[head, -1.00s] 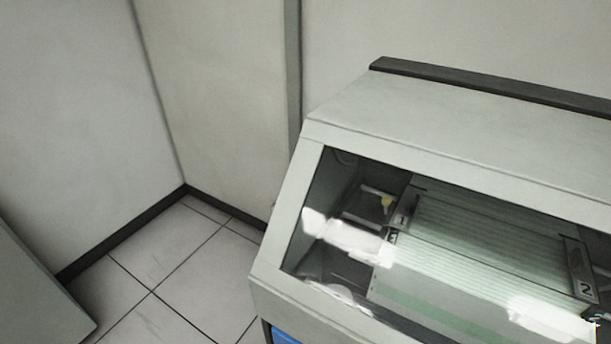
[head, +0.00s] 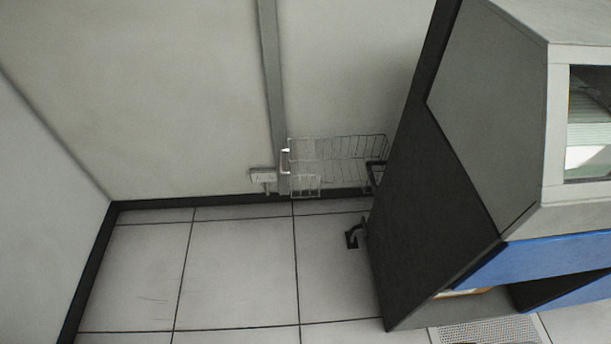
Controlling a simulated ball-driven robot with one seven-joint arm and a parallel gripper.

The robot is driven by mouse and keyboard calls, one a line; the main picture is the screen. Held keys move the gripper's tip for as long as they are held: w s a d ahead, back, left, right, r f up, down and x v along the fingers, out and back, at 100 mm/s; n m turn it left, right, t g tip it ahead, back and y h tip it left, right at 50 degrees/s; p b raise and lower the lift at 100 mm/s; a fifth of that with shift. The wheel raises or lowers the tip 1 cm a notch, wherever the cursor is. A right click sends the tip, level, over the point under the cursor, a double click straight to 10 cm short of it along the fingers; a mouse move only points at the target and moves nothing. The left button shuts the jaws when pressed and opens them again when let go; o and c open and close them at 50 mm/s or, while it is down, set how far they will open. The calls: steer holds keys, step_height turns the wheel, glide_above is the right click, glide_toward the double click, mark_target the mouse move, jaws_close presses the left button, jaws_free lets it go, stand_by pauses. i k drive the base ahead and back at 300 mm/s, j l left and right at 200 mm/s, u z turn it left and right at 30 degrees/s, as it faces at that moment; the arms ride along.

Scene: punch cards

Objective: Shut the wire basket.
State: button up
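The wire basket (head: 335,150) shows in the head view at the back wall, low down, just left of the large machine. It is made of thin wire and has a small light handle-like piece (head: 286,160) at its left end. A short wire part hangs below its left side. Its right end is partly hidden behind the machine. I cannot tell from here how far it stands open. My gripper is not in view.
A grey and black machine (head: 440,200) with a blue band (head: 550,262) fills the right side. A black caster (head: 354,237) sticks out at its lower left. A small wall box (head: 263,177) is left of the basket. The tiled floor (head: 235,265) at left is clear.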

mark_target(284, 150)
steer(key=i+j, duration=0.15)
steer(key=j, duration=0.15)
steer(key=i+j, duration=0.2)
steer(key=j, duration=0.15)
steer(key=i+j, duration=0.15)
steer(key=j, duration=0.15)
steer(key=i, duration=0.75)
steer(key=i+l+u, duration=0.5)
steer(key=i, duration=0.2)
